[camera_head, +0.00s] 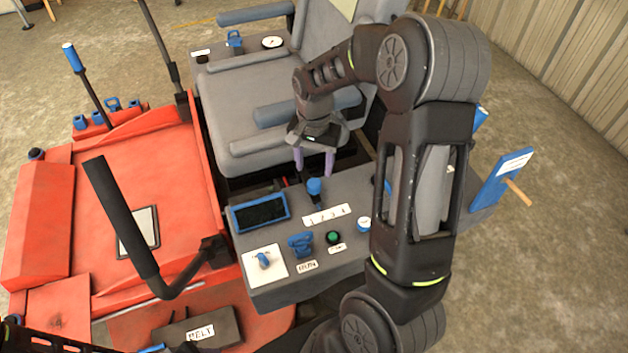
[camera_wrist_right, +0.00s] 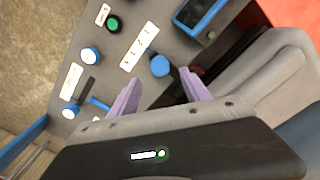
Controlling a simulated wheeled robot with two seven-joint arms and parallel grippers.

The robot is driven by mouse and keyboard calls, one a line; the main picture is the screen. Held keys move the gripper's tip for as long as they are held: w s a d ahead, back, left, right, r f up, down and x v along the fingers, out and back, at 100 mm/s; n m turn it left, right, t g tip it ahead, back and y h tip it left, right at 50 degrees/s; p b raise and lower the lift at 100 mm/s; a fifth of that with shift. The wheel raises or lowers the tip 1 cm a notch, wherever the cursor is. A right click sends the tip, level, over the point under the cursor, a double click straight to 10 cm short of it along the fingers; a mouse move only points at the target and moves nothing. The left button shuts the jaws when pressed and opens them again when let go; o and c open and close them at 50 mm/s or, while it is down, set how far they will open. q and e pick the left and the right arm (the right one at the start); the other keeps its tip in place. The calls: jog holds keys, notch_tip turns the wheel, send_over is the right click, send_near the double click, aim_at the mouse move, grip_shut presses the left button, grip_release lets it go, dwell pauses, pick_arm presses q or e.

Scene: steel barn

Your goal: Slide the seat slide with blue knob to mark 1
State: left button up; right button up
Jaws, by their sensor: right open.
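A blue knob (camera_head: 315,186) stands on a dark stem at the seat-side edge of the grey console (camera_head: 270,294). My right gripper (camera_head: 314,168) is open, with purple fingers pointing down above and behind the knob. In the right wrist view, the blue knob (camera_wrist_right: 160,66) shows between and just beyond the fingertips (camera_wrist_right: 159,78), apparently untouched. My left gripper is not in view.
The console also carries a dark screen (camera_head: 260,211), a green button (camera_head: 333,237), a blue switch (camera_head: 301,244) and a rotary knob (camera_head: 264,260). The grey seat (camera_head: 250,100) stands behind. My right arm hides the console's right part. A red hood (camera_head: 90,200) lies left.

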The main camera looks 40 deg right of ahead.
aim_at(314, 182)
notch_tip(314, 182, down, 7)
jog(key=shift+f, duration=0.1)
dwell(0.3)
jog(key=shift+c, duration=0.3)
grip_shut()
dwell(0.9)
